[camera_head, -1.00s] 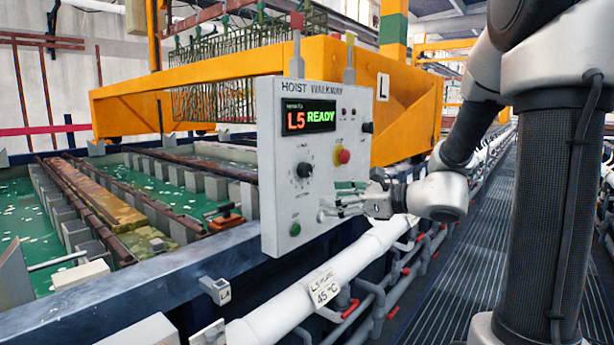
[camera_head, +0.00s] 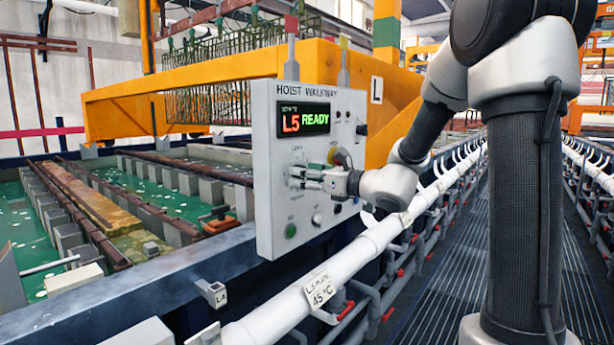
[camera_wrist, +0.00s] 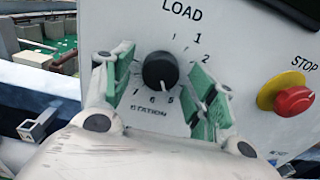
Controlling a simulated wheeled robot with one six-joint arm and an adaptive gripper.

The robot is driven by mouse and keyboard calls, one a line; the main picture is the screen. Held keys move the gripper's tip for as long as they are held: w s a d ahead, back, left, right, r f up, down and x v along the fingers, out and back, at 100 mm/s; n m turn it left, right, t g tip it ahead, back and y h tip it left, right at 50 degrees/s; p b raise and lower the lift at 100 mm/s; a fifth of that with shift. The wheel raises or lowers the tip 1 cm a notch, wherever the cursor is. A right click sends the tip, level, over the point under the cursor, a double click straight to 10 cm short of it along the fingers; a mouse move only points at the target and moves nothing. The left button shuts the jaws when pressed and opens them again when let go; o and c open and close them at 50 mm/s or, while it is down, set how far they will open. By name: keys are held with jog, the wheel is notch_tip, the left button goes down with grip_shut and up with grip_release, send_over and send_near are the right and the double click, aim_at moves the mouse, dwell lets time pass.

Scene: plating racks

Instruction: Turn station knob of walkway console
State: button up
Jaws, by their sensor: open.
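The walkway console (camera_head: 268,220) is a pale upright panel headed HOIST WALKWAY, its display (camera_head: 304,119) reading L5 READY. The black station knob (camera_wrist: 160,71) shows in the wrist view above the word STATION, with numbers around it and its white pointer mark toward the lower right, near 5. My gripper (camera_wrist: 165,85) is open, with green-padded fingers on the left and right of the knob and visible gaps between. In the head view my gripper (camera_head: 308,175) is in front of the panel and hides the knob. I cannot tell the remaining depth to the panel.
A red stop button (camera_wrist: 293,101) on a yellow collar sits right of the knob. A green button (camera_head: 291,230) is low on the panel. A white pipe (camera_head: 345,268) runs in front of the console. Green tanks (camera_head: 30,230) lie left; the grated walkway (camera_head: 430,310) is clear.

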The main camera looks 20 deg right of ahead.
jog(key=c, duration=1)
jog(key=shift+c, duration=0.2)
jog(key=shift+n, duration=2.9)
jog(key=o, duration=1)
jog(key=shift+o, duration=0.2)
jog(key=shift+s+d, duration=0.1)
jog(key=shift+d, duration=0.05)
